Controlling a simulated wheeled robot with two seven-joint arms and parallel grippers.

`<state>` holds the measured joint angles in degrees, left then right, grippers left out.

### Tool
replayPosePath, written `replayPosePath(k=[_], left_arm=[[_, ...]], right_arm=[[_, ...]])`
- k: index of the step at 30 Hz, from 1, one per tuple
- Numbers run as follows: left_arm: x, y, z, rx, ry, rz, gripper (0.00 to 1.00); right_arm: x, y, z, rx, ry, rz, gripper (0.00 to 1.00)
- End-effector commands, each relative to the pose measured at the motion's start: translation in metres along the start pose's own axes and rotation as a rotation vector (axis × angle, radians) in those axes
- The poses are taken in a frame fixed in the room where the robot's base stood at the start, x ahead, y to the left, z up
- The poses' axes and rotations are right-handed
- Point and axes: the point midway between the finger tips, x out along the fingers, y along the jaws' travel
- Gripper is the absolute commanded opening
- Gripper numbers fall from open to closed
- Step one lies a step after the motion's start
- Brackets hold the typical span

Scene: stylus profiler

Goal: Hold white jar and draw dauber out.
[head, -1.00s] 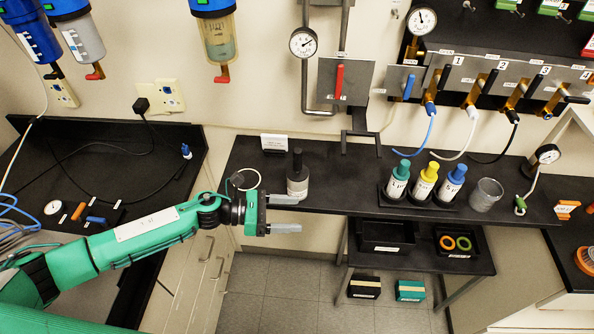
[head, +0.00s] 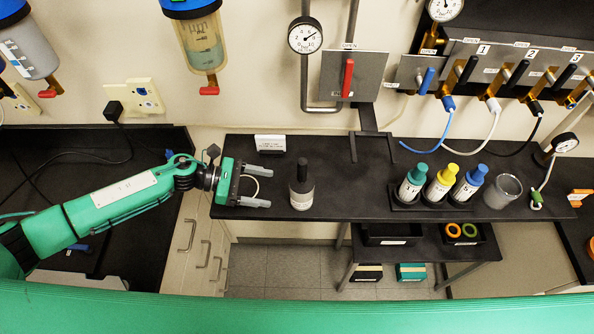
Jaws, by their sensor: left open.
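A small jar (head: 302,198) with a pale label and dark shoulder stands upright on the black bench shelf. A black dauber handle (head: 302,170) rises from its top; the rest of the dauber is hidden inside. My left gripper (head: 266,187) is open and empty just left of the jar. Its two grey fingers point right toward the jar, one farther back and one nearer, and a gap separates them from it. My right gripper is out of view.
Bottles with green (head: 412,183), yellow (head: 440,186) and blue (head: 467,188) caps stand in a black tray to the right, beside a clear beaker (head: 503,190). A small white sign (head: 270,143) stands behind the gripper. The shelf between jar and tray is clear.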

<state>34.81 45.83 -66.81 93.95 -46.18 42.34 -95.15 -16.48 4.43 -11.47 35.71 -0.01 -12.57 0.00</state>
Motion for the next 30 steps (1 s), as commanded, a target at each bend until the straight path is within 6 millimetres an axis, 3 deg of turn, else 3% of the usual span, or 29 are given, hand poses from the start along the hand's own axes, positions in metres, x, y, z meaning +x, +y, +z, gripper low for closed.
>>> replayPosePath(k=[9,18,30], left_arm=[[0.043,0.0,0.003,0.0,-0.002,-0.001,0.71],[0.082,0.0,-0.001,0.001,-0.002,-0.001,0.71],[0.094,0.0,0.001,0.0,0.0,0.0,0.71]], right_arm=[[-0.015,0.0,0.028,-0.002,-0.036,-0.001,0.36],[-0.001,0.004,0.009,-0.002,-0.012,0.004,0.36],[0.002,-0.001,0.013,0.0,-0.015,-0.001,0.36]])
